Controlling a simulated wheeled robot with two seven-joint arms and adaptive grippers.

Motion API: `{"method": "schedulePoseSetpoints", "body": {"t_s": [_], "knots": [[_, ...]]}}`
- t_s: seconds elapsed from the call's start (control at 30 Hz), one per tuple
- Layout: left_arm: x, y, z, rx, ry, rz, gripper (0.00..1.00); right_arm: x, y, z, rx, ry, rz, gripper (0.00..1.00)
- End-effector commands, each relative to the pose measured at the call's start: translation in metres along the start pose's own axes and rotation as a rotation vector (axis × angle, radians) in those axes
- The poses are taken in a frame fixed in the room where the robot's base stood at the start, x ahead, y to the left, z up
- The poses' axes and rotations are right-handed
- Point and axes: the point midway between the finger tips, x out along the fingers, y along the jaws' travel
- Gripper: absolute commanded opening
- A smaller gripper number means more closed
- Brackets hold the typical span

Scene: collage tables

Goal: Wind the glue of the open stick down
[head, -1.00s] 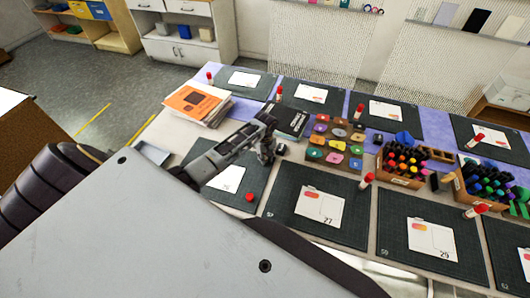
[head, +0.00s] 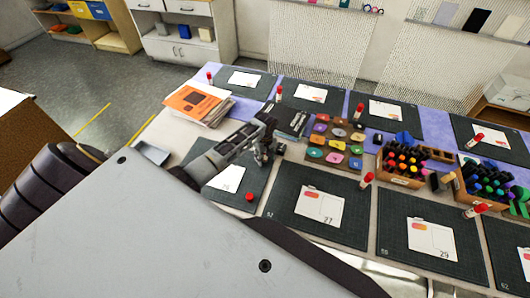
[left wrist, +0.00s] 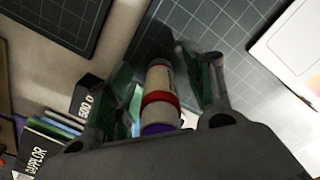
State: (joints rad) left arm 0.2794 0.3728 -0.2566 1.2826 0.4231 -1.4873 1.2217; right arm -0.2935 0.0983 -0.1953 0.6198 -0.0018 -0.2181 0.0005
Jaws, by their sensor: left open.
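The open glue stick (left wrist: 160,90) stands between the two fingers of my left gripper (left wrist: 165,78) in the left wrist view. It has a pale body, a red band, and a purple part at its near end. The fingers lie on either side of it, open, not clamped on it. In the head view my left gripper (head: 266,152) is over the back right corner of a dark mat and hides the stick. A red cap (head: 249,197) lies apart on that mat, near its front edge. My right gripper is not in view.
A dark booklet (head: 289,114) lies just behind the gripper, and a tray of coloured punches (head: 335,146) is close on its right. An orange-topped paper stack (head: 196,100) is at the back left. Marker crates (head: 402,179) and several capped sticks stand farther right.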

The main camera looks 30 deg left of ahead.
Motion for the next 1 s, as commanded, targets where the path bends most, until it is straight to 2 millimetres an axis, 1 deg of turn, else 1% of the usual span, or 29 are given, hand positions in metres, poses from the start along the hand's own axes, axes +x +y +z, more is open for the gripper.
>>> {"method": "schedulePoseSetpoints", "body": {"t_s": [0.17,1.0], "knots": [[0.0001,-0.0002,-0.0002,0.058,0.000,-0.001,0.52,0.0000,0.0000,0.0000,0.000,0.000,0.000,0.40],[0.0000,0.0001,0.0002,0.570,0.000,0.000,0.52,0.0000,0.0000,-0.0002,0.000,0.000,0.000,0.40]]}}
